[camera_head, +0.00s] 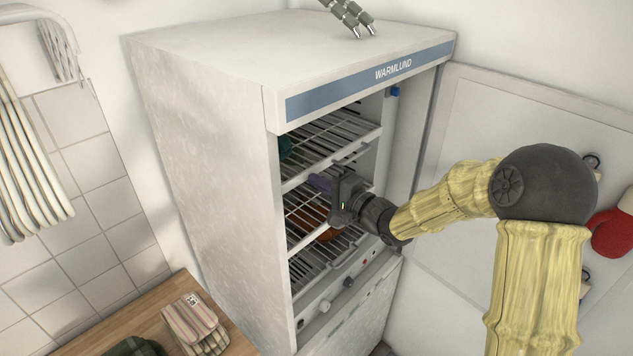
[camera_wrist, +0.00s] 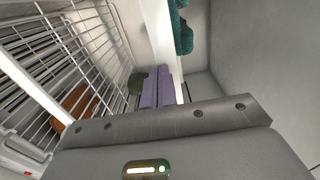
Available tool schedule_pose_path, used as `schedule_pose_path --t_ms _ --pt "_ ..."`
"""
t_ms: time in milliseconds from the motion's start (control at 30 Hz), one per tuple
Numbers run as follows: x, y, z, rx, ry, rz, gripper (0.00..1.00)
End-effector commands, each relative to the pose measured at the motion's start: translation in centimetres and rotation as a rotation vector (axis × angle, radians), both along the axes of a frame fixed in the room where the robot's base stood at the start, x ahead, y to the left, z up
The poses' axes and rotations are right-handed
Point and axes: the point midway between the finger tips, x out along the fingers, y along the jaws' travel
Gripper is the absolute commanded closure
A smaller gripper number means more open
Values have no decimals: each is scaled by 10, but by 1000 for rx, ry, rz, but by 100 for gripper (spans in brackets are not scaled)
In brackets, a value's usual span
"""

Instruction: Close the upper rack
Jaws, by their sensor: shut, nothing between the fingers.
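The upper rack (camera_head: 332,138) is a white wire shelf with a light front bar, inside the open white cabinet (camera_head: 205,170). A teal item (camera_head: 285,147) lies on its left part. My dark gripper (camera_head: 336,192) is shut and empty, at the cabinet opening just below the upper rack's front bar. I cannot tell whether it touches the rack, or exactly how far out the rack sits. In the wrist view the gripper body fills the bottom and the fingertips are hidden. A teal item (camera_wrist: 182,32) shows there beyond a white bar.
A purple item (camera_head: 321,183) is beside my gripper, and an orange item (camera_head: 328,234) lies lower inside. A lower wire rack (camera_head: 318,270) sits above the knobs. A white panel (camera_head: 540,115) stands right of the opening. Folded cloth (camera_head: 190,320) lies on a wooden counter at lower left.

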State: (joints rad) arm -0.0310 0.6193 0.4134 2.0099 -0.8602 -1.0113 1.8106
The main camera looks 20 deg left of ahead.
Motion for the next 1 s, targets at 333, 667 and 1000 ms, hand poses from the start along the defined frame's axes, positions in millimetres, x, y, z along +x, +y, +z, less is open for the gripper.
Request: schedule_pose_path --t_ms 333,667,1000 --pt "-11 -33 8 7 -6 1 100" --pt "-44 -88 0 4 -6 10 100" --pt "-62 -120 2 3 -4 17 100"
